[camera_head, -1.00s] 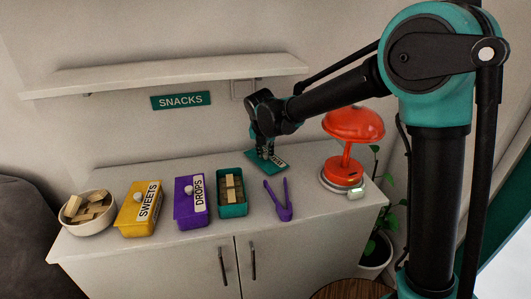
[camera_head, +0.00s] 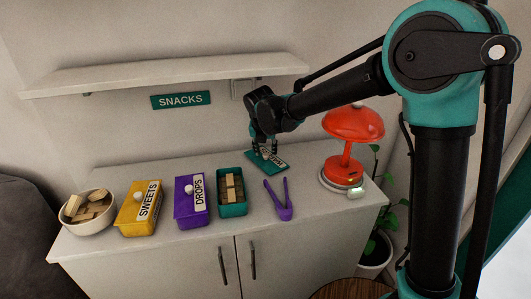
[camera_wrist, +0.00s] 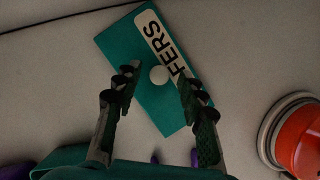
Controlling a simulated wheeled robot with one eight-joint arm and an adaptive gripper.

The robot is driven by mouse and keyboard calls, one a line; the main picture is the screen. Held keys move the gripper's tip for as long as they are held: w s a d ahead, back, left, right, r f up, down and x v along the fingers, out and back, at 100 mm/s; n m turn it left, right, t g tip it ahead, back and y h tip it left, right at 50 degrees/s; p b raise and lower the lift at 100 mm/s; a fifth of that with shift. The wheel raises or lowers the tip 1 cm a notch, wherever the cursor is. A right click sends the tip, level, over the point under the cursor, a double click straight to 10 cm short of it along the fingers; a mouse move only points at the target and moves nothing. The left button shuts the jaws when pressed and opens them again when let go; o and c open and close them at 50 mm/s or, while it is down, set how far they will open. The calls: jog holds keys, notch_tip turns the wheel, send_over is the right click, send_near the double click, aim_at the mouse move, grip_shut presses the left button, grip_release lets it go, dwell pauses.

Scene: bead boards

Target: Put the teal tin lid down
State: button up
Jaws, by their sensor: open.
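The teal tin lid (camera_head: 264,163) lies on the white cabinet top, behind and to the right of the open teal tin (camera_head: 233,209). In the wrist view the lid (camera_wrist: 118,48) shows a pale round knob and a label of which "FERS" can be read. My gripper (camera_wrist: 158,81) is open over the lid, its fingers apart on either side of the knob with gaps between. In the head view my gripper (camera_head: 266,147) hides part of the lid. The teal tin holds several pale blocks.
A red lamp (camera_head: 352,124) stands close to the lid's right. Purple tongs (camera_head: 283,208) lie in front. The purple DROPS tin (camera_head: 188,212), yellow SWEETS tin (camera_head: 134,220) and a bowl of blocks (camera_head: 88,225) stand leftward. A shelf (camera_head: 170,75) is above.

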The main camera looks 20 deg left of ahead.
aim_at(265, 156)
jog(key=shift+s+d+r, duration=0.1)
jog(key=shift+s+r, duration=0.95)
jog(key=shift+s, duration=0.05)
jog(key=s, duration=0.3)
jog(key=s+d, duration=0.1)
jog(key=s, duration=0.6)
jog(key=shift+s+d, duration=0.3)
jog(key=shift+d, duration=0.1)
